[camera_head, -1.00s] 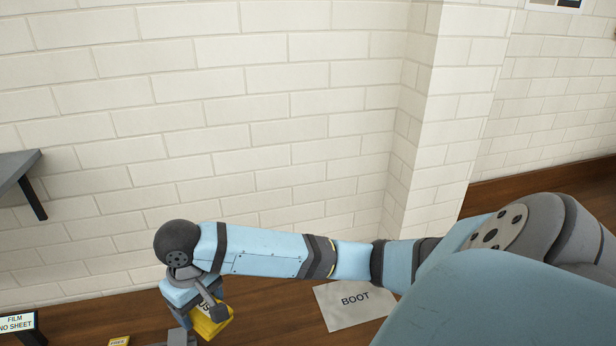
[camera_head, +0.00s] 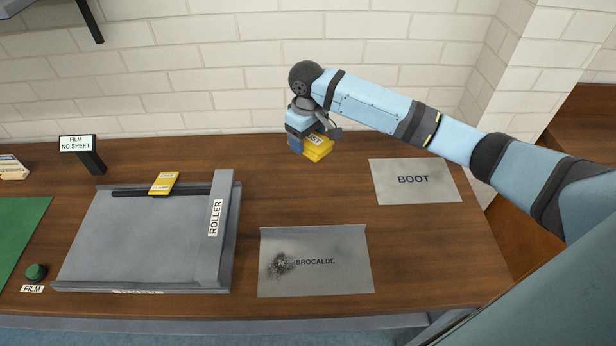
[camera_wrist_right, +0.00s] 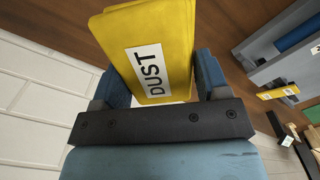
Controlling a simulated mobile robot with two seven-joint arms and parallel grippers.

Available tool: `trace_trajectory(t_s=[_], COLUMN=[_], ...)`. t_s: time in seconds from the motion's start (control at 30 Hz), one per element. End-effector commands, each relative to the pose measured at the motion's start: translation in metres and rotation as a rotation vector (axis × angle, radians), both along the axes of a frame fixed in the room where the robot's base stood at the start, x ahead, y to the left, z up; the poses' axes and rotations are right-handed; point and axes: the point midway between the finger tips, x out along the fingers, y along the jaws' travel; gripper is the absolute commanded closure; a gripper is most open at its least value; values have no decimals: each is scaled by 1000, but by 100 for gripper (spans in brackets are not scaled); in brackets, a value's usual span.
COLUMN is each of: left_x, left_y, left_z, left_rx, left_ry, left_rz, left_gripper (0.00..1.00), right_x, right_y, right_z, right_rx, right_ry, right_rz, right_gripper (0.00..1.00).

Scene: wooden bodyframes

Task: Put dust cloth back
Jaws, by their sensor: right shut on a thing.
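The dust cloth (camera_head: 319,148) is a folded yellow cloth with a white label. In the right wrist view the cloth (camera_wrist_right: 175,40) shows the word DUST and sits between two blue fingers. My right gripper (camera_head: 310,143) is shut on it near the back edge of the table, by the white brick wall. I cannot tell whether the cloth touches the tabletop. My left gripper is not in view.
A grey roller bed (camera_head: 140,245) with a yellow labelled item (camera_head: 164,183) on its bar stands at left. A BOOT sheet (camera_head: 415,190) and a smudged IBROCALDE sheet (camera_head: 330,278) lie on the wooden table (camera_head: 430,260). A FILM NO SHEET sign (camera_head: 80,146) stands at the back left.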

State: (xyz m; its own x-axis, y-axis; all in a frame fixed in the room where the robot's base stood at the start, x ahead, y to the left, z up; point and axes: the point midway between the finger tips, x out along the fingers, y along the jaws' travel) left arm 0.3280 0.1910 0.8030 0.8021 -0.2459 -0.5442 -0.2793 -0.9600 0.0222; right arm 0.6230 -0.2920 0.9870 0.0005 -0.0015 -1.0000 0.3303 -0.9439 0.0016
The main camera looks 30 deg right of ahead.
Motion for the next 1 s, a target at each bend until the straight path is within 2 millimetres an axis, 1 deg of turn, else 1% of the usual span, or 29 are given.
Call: trace_trajectory(t_s=[0.03, 0.1, 0.2, 0.3, 0.4, 0.57, 0.8, 0.87, 1.0], left_x=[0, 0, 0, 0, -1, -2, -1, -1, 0], left_y=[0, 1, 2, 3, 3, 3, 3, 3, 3], left_z=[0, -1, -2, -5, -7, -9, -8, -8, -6], left_rx=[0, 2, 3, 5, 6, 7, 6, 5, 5], left_ry=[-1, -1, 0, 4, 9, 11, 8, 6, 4], left_rz=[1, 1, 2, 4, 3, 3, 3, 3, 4], left_gripper=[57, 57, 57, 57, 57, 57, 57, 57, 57], right_x=[0, -1, -1, -1, 0, 0, 0, 0, 0], right_y=[0, 0, 0, 1, 1, 0, 0, 1, 1], right_z=[-15, -34, -59, -78, -89, -99, -133, -137, -137], right_rx=[0, 0, -1, 0, 1, 0, 0, 0, 1], right_ry=[4, 4, 2, 2, 0, 0, 1, -1, -2], right_rz=[-1, -1, -1, -1, -1, -1, -1, 0, 0], right_gripper=[54, 54, 54, 54, 54, 54, 54, 54, 54])
